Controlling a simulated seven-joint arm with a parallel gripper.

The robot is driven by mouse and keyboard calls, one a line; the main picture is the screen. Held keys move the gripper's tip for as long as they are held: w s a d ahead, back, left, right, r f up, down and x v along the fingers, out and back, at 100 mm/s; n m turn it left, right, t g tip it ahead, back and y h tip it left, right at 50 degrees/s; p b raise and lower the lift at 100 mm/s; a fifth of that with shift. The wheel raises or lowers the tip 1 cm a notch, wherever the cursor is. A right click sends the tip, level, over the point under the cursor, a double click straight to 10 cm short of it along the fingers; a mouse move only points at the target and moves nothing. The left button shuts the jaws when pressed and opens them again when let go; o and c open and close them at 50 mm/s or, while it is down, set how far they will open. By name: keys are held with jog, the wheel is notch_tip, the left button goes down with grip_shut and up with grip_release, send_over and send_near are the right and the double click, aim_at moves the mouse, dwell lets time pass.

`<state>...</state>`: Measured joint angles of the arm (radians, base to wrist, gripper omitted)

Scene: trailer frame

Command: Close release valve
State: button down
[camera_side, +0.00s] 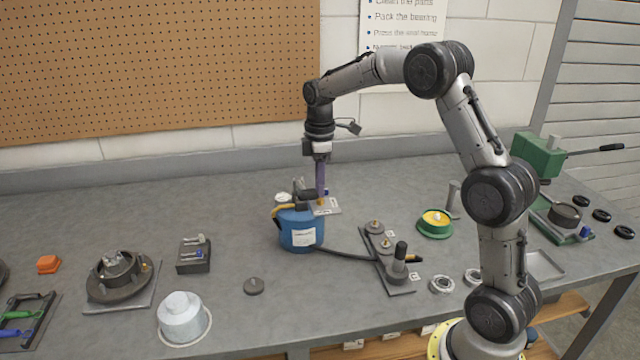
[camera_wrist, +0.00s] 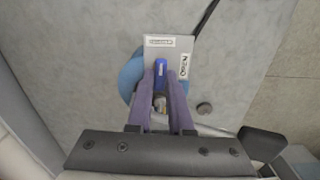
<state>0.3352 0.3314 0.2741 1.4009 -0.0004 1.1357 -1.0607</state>
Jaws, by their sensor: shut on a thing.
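A blue canister (camera_side: 300,232) with a gauge (camera_side: 282,197) and a white label stands mid-bench. A grey plate with white labels (camera_side: 330,206) shows behind its top. My gripper (camera_side: 320,197) points straight down over the canister's right side. In the wrist view my gripper (camera_wrist: 160,88) has its two purple fingers close together around the blue release valve handle (camera_wrist: 161,68), which lies in front of the labelled plate (camera_wrist: 168,43). It is shut on that handle. The fingers hide most of the valve body; I cannot tell the valve's exact angle.
A black hose runs right from the canister to a tray (camera_side: 388,265) with several dark parts. A white domed part (camera_side: 182,315), a dark hub (camera_side: 118,275) and a small block (camera_side: 194,255) stand left. The bench behind the canister is clear.

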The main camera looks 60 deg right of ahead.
jog(key=shift+r+n, duration=0.1)
jog(key=shift+n, duration=0.2)
dwell(0.4)
jog(key=c, duration=0.8)
grip_release()
notch_tip(320, 180, up, 14)
jog(key=shift+f, duration=0.15)
jog(key=shift+a, duration=0.15)
